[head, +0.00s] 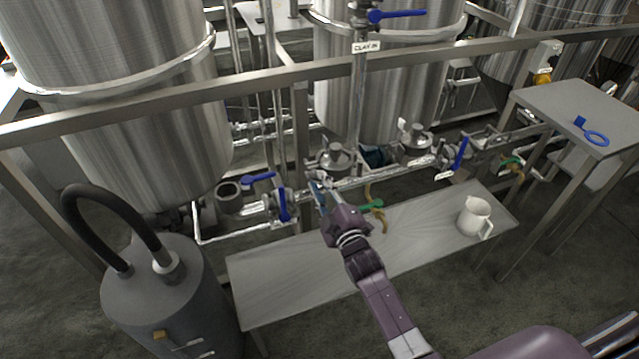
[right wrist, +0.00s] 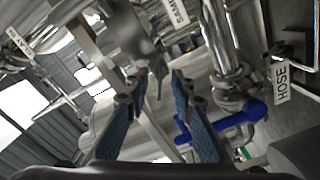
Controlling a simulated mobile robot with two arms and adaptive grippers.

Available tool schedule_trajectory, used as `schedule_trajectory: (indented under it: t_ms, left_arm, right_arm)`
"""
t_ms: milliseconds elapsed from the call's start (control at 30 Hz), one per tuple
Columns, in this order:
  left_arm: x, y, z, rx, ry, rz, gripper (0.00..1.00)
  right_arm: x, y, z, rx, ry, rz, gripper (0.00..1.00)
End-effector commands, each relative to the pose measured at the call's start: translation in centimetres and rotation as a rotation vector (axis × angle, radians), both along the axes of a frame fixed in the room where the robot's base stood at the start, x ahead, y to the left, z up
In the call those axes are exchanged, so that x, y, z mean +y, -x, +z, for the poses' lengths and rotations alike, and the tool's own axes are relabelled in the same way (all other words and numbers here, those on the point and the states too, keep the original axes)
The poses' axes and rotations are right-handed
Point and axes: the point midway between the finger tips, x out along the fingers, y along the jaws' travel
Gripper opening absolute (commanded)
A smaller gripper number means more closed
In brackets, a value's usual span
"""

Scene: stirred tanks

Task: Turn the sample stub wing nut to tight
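My right gripper (head: 322,192) reaches over the bench to the pipework below the middle tank. In the right wrist view its two blue-padded fingers (right wrist: 157,82) stand apart, with a gap between the tips. A metal fitting (right wrist: 128,42) lies just beyond the tips. A small metal piece projects from it toward the gap; it may be the wing nut, but I cannot make out its wings or how it is turned. A label starting "SAMP" (right wrist: 177,11) is just above right of it. In the head view the gripper hides this spot. My left gripper is not in view.
A bench (head: 284,285) carries a white jug (head: 475,216) at its right. Blue valve handles (head: 282,204) flank the gripper on the pipework. A frame rail (head: 255,84) crosses above. A blue handle (right wrist: 238,117) and a "HOSE" label (right wrist: 281,82) are right of the fingers.

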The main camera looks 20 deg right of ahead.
Motion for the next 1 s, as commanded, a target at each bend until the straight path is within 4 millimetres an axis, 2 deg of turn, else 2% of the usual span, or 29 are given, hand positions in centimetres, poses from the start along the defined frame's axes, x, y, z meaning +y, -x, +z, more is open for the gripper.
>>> schedule_trajectory:
  t_ms: [333,533,1000]
  left_arm:
    - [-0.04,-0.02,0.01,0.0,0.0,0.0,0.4]
    - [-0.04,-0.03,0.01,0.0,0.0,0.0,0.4]
    - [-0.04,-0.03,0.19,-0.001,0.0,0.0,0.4]
  right_arm:
    - [0.01,-0.39,0.01,0.0,-0.001,0.0,0.21]
    - [0.02,-0.38,0.01,0.0,-0.001,0.0,0.0]
    - [0.03,-0.37,0.02,0.002,-0.042,0.001,0.0]
